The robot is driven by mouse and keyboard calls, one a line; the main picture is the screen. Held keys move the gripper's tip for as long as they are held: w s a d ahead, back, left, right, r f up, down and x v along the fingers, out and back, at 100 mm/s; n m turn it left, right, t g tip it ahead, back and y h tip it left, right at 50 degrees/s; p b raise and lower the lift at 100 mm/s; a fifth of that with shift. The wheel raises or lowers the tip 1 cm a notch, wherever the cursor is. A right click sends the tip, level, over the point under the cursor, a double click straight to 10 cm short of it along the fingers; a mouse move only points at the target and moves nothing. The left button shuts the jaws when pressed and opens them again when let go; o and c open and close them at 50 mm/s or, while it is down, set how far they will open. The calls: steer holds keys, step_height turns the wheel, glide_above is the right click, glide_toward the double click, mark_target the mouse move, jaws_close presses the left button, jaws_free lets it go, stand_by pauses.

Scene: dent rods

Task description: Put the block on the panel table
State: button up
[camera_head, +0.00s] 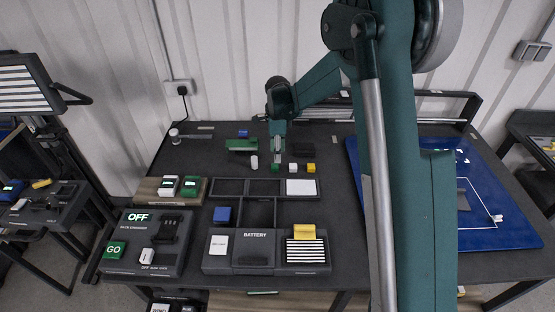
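The table (345,155) is dark and carries a panel with labelled boxes along its near edge. Several blocks are in view, and I cannot tell which one the task means. A blue block (222,214) is at the left part of the dark compartment tray (240,198). Small green (275,166), white (293,167) and yellow (310,167) blocks stand behind the tray. Another blue block (243,133) is at the back. My gripper (278,158) points down just behind the tray, close to the small green block. Its fingers are too small to judge, and no held object is clear.
A blue board (500,235) covers the table's right side, partly behind my arm. Green and white switches (168,184) and an OFF box (140,240) stand at left. The BATTERY panel (254,255) lies at the front. A striped block with a yellow top (305,232) sits on its right.

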steer(key=shift+r, duration=2.4)
steer(key=s+d+r+n+t, duration=0.2)
steer(key=s+d+r+n, duration=0.2)
steer(key=s+d+r, duration=0.45)
steer(key=s+d+r+n+t, duration=0.1)
steer(key=s+d+r+n, duration=0.45)
steer(key=s+r, duration=0.55)
steer(key=s+d+n+t, duration=0.2)
steer(key=s+d+n, duration=0.2)
steer(key=s, duration=0.7)
steer(key=s+d+n+t, duration=0.2)
steer(key=s+d+n, duration=0.2)
steer(key=s, duration=0.8)
steer(key=shift+d+f, duration=0.3)
steer(key=shift+d, duration=0.1)
